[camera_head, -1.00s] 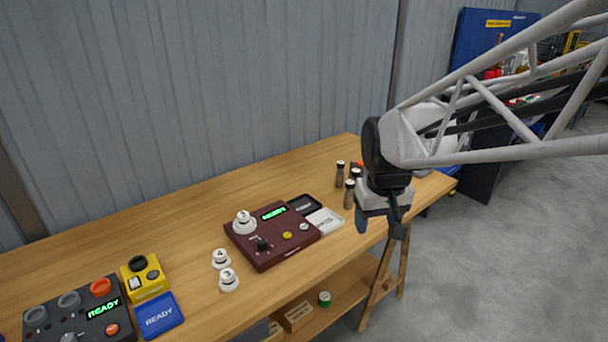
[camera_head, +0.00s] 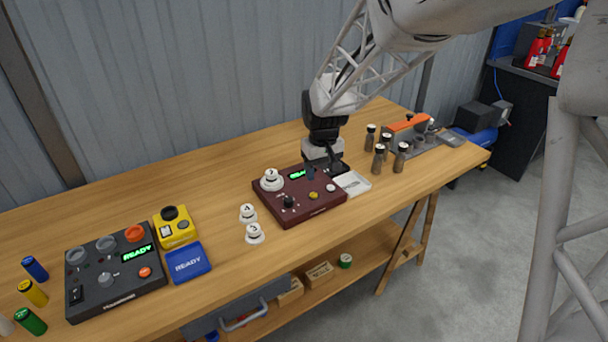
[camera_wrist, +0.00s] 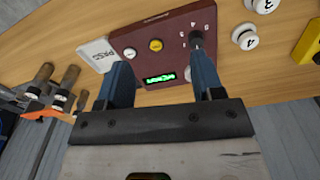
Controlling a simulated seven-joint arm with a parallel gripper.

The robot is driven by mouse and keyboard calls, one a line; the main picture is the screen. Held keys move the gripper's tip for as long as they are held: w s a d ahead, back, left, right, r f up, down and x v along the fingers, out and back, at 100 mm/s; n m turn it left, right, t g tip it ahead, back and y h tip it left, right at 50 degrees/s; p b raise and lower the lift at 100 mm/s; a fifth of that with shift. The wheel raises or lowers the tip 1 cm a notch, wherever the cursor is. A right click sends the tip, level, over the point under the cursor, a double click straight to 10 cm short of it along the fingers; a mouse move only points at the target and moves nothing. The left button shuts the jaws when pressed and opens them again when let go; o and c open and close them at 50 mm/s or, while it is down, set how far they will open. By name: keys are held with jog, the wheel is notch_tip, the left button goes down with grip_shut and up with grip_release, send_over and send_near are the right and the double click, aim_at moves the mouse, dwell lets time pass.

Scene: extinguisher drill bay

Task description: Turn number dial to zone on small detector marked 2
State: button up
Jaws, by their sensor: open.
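The maroon tester box (camera_head: 315,208) stands on the bench. Its black dial (camera_head: 288,202) sits at the front left, and it also shows in the wrist view (camera_wrist: 196,38) with small marks around it; its setting is too small to read. A white round detector (camera_head: 271,180), its mark seemingly 2, sits on the box behind the dial. Two more white detectors, one seemingly 4 (camera_head: 248,213) and one marked 3 (camera_head: 254,234), stand left of the box. My gripper (camera_head: 318,172) is open and empty above the back right of the box, partly covering its green display (camera_wrist: 160,79).
At left are a yellow device (camera_head: 175,228), a blue READY block (camera_head: 188,262) and a dark panel (camera_head: 115,282). The bench behind the box is clear.

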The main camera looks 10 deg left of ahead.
jog(key=n, duration=0.2)
send_over(289, 199)
notch_tip(289, 199, down, 8)
jog(key=shift+a+f, duration=0.1)
jog(key=shift+a, duration=0.05)
jog(key=shift+f, duration=3.85)
jog(key=c, duration=0.9)
